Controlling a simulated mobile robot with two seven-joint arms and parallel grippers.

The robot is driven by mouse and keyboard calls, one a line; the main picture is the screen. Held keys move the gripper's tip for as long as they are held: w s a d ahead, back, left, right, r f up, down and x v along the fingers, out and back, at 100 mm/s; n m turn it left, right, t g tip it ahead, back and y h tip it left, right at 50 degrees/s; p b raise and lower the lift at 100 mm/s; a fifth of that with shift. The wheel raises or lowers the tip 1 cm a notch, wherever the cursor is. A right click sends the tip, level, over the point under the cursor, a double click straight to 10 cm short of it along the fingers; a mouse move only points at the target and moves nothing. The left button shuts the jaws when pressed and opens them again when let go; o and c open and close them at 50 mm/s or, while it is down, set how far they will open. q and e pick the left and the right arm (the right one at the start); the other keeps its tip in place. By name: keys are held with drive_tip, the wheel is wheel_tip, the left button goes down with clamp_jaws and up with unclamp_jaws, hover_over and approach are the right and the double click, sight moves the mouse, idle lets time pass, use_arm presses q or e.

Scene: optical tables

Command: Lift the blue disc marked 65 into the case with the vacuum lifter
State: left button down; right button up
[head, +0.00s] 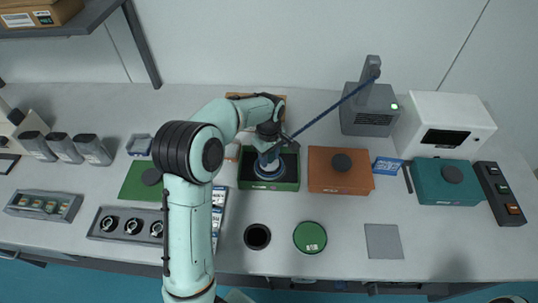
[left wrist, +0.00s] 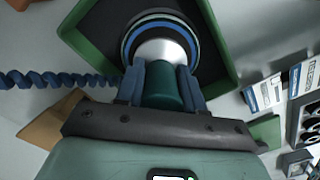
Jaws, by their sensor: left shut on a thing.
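My left gripper (head: 270,138) is shut on the vacuum lifter, whose green grip (left wrist: 162,90) shows between the fingers in the left wrist view. The lifter's silver head (left wrist: 161,52) points down into the open green case (head: 246,184), which has a dark inside. A round blue-rimmed disc (left wrist: 133,35) is under the head, within the case walls; its blue edge (head: 268,176) also shows in the head view. The lifter covers most of it, so no number shows. I cannot tell whether it touches the case floor. My right gripper is not in view.
A coiled blue hose (head: 325,113) runs to a grey pump unit (head: 368,122) with a green light. A closed brown case (head: 325,181) stands right of the green case. A green lid (head: 134,186) lies left. In front are a black round piece (head: 257,236) and a green disc (head: 310,237).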

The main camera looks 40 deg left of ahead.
use_arm(q)
drive_tip(key=shift+f, duration=0.15)
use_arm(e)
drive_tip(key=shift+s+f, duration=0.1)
use_arm(q)
drive_tip(key=c, duration=0.6)
unclamp_jaws()
wheel_tip(320, 180, up, 13)
drive_tip(key=shift+r+p, duration=0.1)
drive_tip(key=shift+p, duration=0.5)
drive_tip(key=shift+r, duration=0.1)
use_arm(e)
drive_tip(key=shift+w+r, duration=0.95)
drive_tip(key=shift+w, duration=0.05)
use_arm(q)
drive_tip(key=shift+s, duration=0.1)
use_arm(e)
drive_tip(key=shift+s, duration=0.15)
